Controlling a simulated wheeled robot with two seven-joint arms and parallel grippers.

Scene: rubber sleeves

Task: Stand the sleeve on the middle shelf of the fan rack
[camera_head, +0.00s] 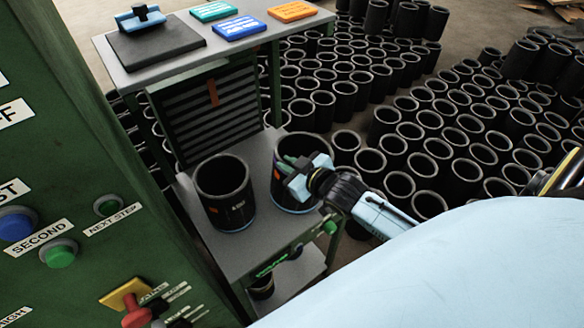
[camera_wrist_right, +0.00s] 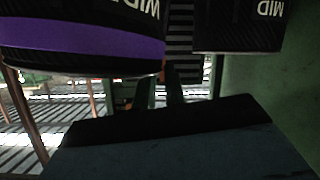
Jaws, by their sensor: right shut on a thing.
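The fan rack is a grey stand with a green frame. Its middle shelf (camera_head: 262,236) sits below the slatted dark panel. A black sleeve (camera_head: 284,203) is upright at the shelf's right side, and my right gripper (camera_head: 293,168) is shut on its wall at the rim. In the right wrist view this sleeve (camera_wrist_right: 80,50) has a purple band and reads "WIDE", upside down. I cannot tell whether its base touches the shelf. A second black sleeve (camera_head: 225,195) stands upright to its left; it reads "MID" in the right wrist view (camera_wrist_right: 238,28). My left gripper is out of view.
A green control cabinet (camera_head: 60,130) with buttons and a red lever stands close on the left. The top shelf (camera_head: 180,65) holds a black pad and coloured plates. Many black sleeves (camera_head: 400,150) crowd the floor behind and right.

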